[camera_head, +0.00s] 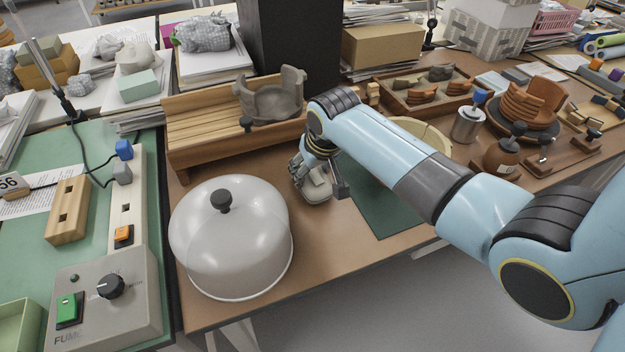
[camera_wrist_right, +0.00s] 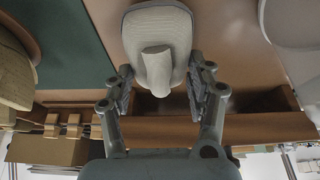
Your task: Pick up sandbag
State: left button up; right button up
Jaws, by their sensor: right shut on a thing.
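A light grey sandbag (camera_head: 318,190) with a rounded body and a tied-up neck is partly hidden under my right gripper (camera_head: 308,172) in the head view. In the right wrist view the sandbag (camera_wrist_right: 157,30) shows its wide body, with the neck pointing back between the fingers of my right gripper (camera_wrist_right: 160,82). My left gripper is not in view.
A white dome cover (camera_head: 232,245) with a black knob stands close to the left. A wooden slatted box (camera_head: 205,125) bearing a grey vessel (camera_head: 270,100) stands behind. A green mat (camera_head: 385,205) lies to the right. The table's front edge is near.

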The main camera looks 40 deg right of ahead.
jog(key=c, duration=0.7)
grip_shut()
jog(key=shift+r, duration=0.1)
